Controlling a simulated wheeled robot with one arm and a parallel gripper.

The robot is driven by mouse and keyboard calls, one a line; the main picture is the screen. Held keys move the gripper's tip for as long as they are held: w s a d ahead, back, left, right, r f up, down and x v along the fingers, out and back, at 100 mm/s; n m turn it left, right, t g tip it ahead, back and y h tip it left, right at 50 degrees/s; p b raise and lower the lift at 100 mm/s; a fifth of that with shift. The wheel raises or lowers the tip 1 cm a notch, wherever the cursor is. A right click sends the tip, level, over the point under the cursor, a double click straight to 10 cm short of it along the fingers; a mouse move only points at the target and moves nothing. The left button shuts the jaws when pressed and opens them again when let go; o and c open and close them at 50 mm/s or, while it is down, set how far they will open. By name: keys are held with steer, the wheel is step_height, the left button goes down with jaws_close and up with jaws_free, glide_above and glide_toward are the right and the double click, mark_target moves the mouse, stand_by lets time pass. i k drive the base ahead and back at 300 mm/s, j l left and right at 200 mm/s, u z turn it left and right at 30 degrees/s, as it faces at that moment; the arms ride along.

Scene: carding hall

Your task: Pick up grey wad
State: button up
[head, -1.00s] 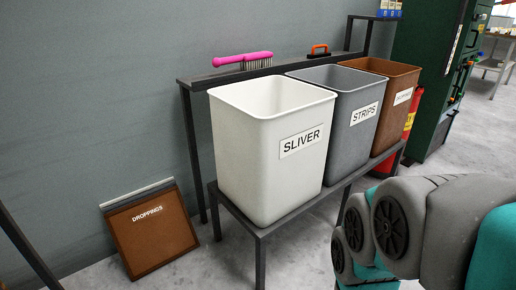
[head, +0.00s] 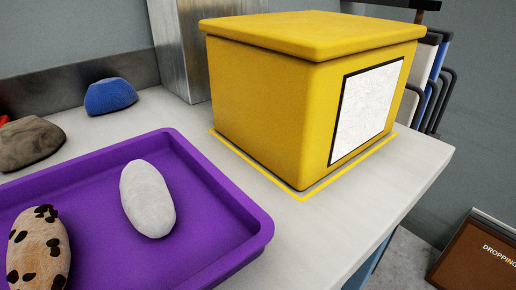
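A pale, whitish-grey oval wad (head: 148,199) lies in a purple tray (head: 256,238) on a light worktop. A cream wad with dark brown specks (head: 38,252) lies in the same tray to its left, cut off by the frame's lower edge. A brownish-grey wad (head: 30,145) lies on the worktop behind the tray at the left. I cannot tell which of the pale and brownish-grey wads is the one called grey. My gripper is not in view.
A blue wad (head: 111,96) lies behind the tray. A big yellow lidded box (head: 265,125) stands right of the tray inside a yellow outline. A metal column (head: 180,50) stands behind it. A brown "DROPPINGS" panel (head: 475,255) is at lower right.

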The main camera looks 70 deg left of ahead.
mark_target(147, 201)
steer(key=u, duration=0.45)
steer(key=l+u, duration=0.1)
steer(key=u, duration=0.35)
steer(key=k+u, duration=0.1)
steer(key=u, duration=1.25)
steer(key=k+u, duration=0.1)
steer(key=u, duration=0.75)
steer(key=k+j, duration=0.05)
